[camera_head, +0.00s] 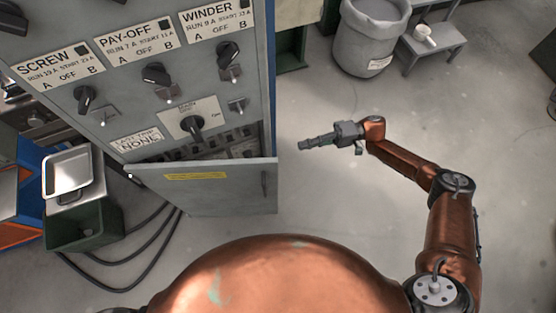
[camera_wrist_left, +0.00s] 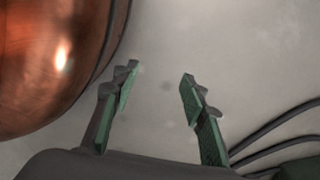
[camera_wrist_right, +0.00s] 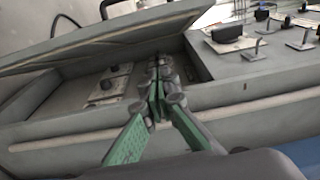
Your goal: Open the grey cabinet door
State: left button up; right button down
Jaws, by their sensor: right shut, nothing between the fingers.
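The grey cabinet door (camera_head: 215,195), with a yellow label (camera_head: 195,176) and a dark handle (camera_head: 264,184) at its right, stands partly open below the switch panel. A gap shows switches (camera_head: 200,152) inside the grey cabinet (camera_head: 130,60). My right gripper (camera_head: 303,146) is shut and empty, to the right of the cabinet and apart from the handle in the head view. The right wrist view shows its closed fingertips (camera_wrist_right: 158,75) in front of the opening, with the door (camera_wrist_right: 100,40) at upper left. My left gripper (camera_wrist_left: 160,75) is open and empty over the floor; the head view does not show it.
A grey bin (camera_head: 372,40) and a small step stool (camera_head: 428,45) stand at the back right. A green box with a metal tray (camera_head: 68,172) and black cables (camera_head: 130,245) lie left of the door. The floor (camera_head: 340,210) right of the cabinet is clear.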

jog(key=s+a, duration=0.6)
jog(key=a, duration=0.3)
jog(key=shift+s+a+r, duration=0.2)
jog(key=shift+s+a, duration=0.05)
jog(key=shift+s, duration=0.15)
